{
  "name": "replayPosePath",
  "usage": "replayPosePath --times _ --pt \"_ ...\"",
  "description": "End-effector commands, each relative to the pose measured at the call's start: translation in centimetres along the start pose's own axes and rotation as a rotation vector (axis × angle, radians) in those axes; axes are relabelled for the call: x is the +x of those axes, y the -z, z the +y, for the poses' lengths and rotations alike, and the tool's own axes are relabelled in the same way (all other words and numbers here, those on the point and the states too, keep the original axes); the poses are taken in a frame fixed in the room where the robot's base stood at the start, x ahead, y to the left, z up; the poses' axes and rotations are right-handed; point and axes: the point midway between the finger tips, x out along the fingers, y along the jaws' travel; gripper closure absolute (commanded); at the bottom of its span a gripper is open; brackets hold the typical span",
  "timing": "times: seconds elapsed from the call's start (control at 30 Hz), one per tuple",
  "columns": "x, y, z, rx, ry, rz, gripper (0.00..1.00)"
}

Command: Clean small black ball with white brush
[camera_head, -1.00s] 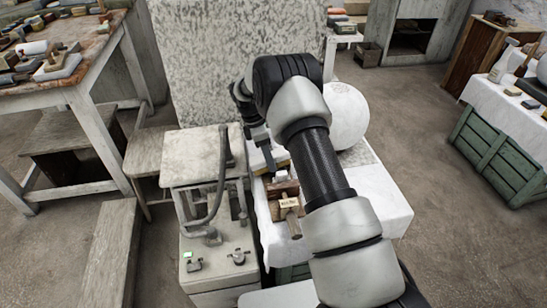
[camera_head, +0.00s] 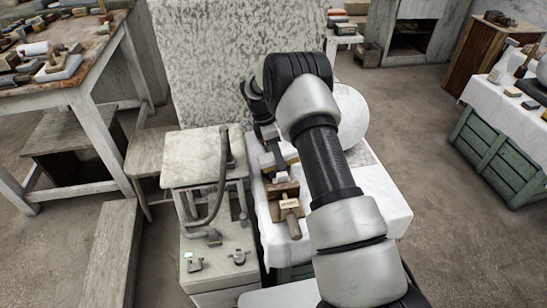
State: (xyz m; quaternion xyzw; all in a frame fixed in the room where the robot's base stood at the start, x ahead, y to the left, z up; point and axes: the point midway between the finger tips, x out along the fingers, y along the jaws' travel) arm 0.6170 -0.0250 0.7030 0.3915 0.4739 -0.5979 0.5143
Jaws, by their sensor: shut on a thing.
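My gripper (camera_head: 277,166) is low over the white-covered stand at the centre, partly hidden by my own wrist. It is shut on a pale block with a yellowish side, which seems to be the white brush (camera_head: 291,158). The large white sphere (camera_head: 354,112) rests on the stand to the right, partly covered by my arm. My gripper and the brush are left of it and apart from it in the picture. I see no small black ball; my arm hides part of the stand.
A brown wooden brush or block (camera_head: 283,188) and a labelled wooden tool (camera_head: 291,204) lie just below the gripper. A pale machine cabinet (camera_head: 205,160) with a hose stands at the left. A mottled panel (camera_head: 215,60) rises behind.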

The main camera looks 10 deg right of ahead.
Motion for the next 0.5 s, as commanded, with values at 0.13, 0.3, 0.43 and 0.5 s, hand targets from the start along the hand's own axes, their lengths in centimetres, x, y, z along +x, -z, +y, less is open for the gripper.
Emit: replayPosePath --times 0.13,0.3,0.43,0.5 --pt "0.01 -0.32 0.00 -0.001 0.000 0.000 0.86" --pt "0.10 -0.30 0.00 -0.001 0.000 0.000 0.86" --pt "0.11 0.08 0.01 -0.002 0.000 0.000 0.86" --pt "0.09 0.51 0.01 -0.002 0.000 0.000 0.86"
